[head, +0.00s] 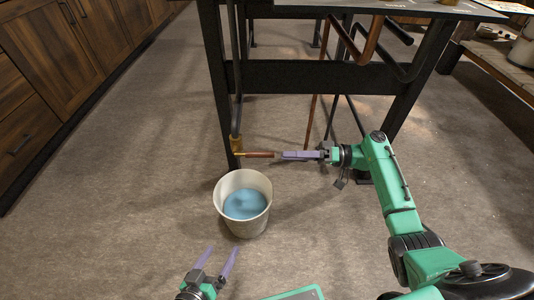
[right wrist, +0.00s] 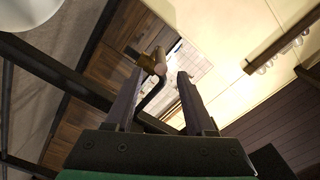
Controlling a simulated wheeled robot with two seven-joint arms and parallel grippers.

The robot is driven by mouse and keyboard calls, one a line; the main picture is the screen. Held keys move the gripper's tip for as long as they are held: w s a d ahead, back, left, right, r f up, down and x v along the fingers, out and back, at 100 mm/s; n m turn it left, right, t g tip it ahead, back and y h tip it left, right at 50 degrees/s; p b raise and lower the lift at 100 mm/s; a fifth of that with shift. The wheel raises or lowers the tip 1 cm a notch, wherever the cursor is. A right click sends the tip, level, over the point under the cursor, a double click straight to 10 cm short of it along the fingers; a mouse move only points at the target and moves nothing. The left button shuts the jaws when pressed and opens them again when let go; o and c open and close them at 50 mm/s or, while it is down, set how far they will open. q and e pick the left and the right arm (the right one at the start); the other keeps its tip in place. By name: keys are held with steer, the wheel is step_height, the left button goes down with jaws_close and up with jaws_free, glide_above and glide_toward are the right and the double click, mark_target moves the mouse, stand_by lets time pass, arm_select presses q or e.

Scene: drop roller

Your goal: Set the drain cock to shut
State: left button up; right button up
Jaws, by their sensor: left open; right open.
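The drain cock is a brass valve body (head: 237,147) at the lower end of a dark vertical pipe, above the bucket's far rim. Its copper-coloured lever (head: 258,154) points right, about level. My right gripper (head: 279,155) is open at the lever's free end, in line with it. In the right wrist view the lever's round end (right wrist: 160,68) shows between the open fingertips, closer to the left finger, with the brass body (right wrist: 147,60) behind it. I cannot tell whether a finger touches it. My left gripper (head: 220,254) is open and empty, low in front of the bucket.
A white bucket (head: 229,215) with blue liquid (head: 245,204) stands on the floor below the cock. A dark table frame (head: 310,77) with bent pipes rises behind. Wooden cabinets (head: 50,55) stand at left and a low wooden shelf (head: 500,65) at right. Floor left of the bucket is clear.

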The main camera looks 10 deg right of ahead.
steer(key=v, duration=0.5)
